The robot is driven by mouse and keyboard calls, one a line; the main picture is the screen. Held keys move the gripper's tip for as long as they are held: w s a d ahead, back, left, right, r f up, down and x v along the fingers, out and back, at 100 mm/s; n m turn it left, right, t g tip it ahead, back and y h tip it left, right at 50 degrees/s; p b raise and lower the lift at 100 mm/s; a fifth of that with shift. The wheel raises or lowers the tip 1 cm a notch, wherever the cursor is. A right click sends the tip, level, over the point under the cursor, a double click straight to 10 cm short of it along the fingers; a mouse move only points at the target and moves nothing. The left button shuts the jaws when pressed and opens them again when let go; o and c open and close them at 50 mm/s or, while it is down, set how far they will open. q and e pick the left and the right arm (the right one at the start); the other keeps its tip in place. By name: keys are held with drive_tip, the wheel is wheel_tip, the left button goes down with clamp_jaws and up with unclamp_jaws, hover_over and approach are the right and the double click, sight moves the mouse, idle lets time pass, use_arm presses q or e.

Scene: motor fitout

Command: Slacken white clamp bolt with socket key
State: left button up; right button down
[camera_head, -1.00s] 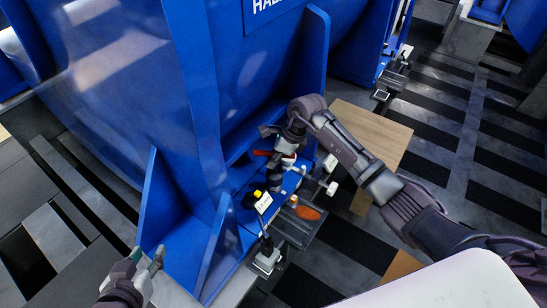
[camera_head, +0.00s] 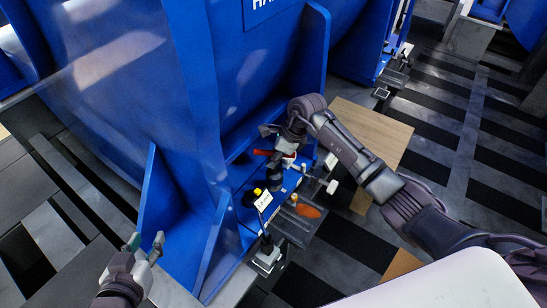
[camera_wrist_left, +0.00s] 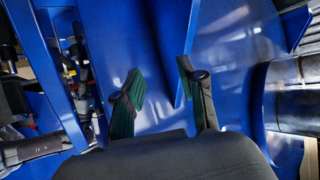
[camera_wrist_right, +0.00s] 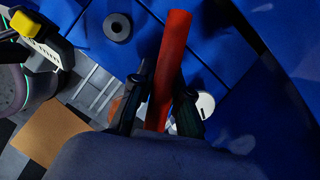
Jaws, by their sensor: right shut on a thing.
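My right gripper (camera_wrist_right: 158,100) is shut on a red bar-like handle (camera_wrist_right: 172,50), which I take for the socket key. The handle's red end also shows in the head view (camera_head: 262,152), beside the gripper. The key's working end is hidden. A white round part (camera_wrist_right: 205,104) shows beside the right finger; I cannot tell if it is the clamp bolt. A white part (camera_head: 332,187) sits at the blue base's edge in the head view. My left gripper (camera_head: 146,245) is open and empty near a blue rib, its fingers apart in the left wrist view (camera_wrist_left: 165,100).
A big blue housing (camera_head: 185,100) with upright ribs fills the left and middle. A yellow-topped device (camera_head: 257,192) with a white label stands on its base, near an orange oval part (camera_head: 307,210). A wooden board (camera_head: 385,135) lies behind my right arm.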

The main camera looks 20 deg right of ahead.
use_arm(q)
drive_tip(key=shift+w+r, duration=0.1)
use_arm(e)
drive_tip(key=shift+w, duration=0.1)
use_arm(q)
drive_tip(key=shift+w+d+r+t, duration=0.3)
drive_tip(key=shift+w+r+t, duration=0.25)
drive_tip(key=shift+r+t, duration=0.25)
use_arm(e)
drive_tip(key=shift+a, duration=0.1)
idle(0.4)
use_arm(q)
drive_tip(key=shift+s+f, duration=0.15)
use_arm(e)
drive_tip(key=shift+f+b, duration=0.2)
drive_tip(key=shift+b, duration=0.2)
use_arm(q)
drive_tip(key=shift+w+d+r+t+h, duration=0.15)
drive_tip(key=shift+w+r, duration=0.15)
drive_tip(key=shift+r, duration=0.2)
drive_tip(key=shift+w+d+r+t+h, duration=0.15)
drive_tip(key=shift+w+r, duration=0.1)
drive_tip(key=shift+r, duration=0.2)
